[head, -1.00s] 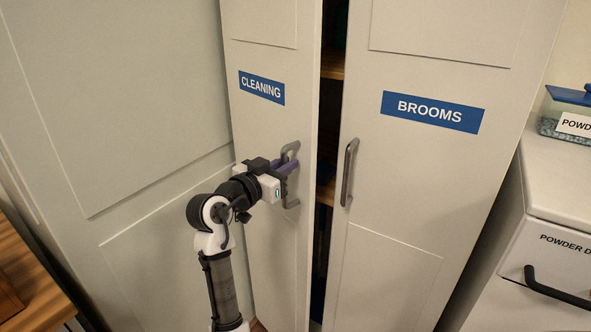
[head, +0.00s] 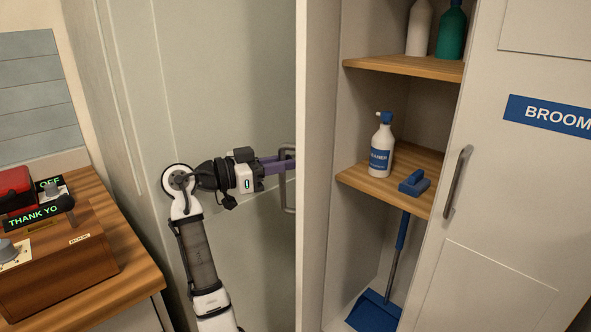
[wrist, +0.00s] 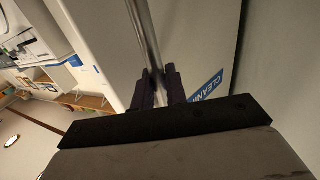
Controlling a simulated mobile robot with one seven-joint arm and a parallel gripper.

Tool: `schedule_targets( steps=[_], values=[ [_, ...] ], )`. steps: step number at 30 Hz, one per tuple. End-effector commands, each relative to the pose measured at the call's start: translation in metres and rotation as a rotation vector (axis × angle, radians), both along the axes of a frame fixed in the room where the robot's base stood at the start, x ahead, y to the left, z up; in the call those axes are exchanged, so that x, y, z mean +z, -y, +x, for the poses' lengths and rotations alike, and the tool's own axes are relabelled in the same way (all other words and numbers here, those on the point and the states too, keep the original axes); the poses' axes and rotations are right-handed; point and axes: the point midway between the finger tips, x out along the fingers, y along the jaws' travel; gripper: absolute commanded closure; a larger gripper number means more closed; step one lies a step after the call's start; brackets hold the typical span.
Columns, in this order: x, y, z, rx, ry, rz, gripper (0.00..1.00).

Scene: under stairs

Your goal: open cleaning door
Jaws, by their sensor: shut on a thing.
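The cleaning door (head: 316,200) stands swung out, seen nearly edge-on in the head view. Its front face with the blue CLEANING label shows in the wrist view (wrist: 206,88). My gripper (head: 288,164) is shut on the door's metal handle (head: 290,200), left of the door edge. In the wrist view the two dark fingers (wrist: 160,88) close around the handle bar (wrist: 143,35). The cupboard interior is in view, with wooden shelves (head: 400,66).
A spray bottle (head: 381,146) and a blue brush (head: 414,183) are on the middle shelf, and a blue dustpan (head: 373,311) is below. The brooms door (head: 500,210) is at right. A wooden counter (head: 115,215) with a control box (head: 60,265) stands at left.

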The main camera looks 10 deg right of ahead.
Motion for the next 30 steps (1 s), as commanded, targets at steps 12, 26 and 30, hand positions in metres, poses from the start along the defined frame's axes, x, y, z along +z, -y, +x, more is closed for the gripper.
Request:
schedule_targets(
  steps=[12,26,30],
  values=[
    [-0.0001,-0.008,0.0082,0.001,-0.001,0.001,1.0],
    [0.0004,-0.0078,0.0077,0.001,0.0,0.0,0.67],
    [0.0002,-0.0083,0.0075,0.001,0.0,0.0,0.67]
  ],
)
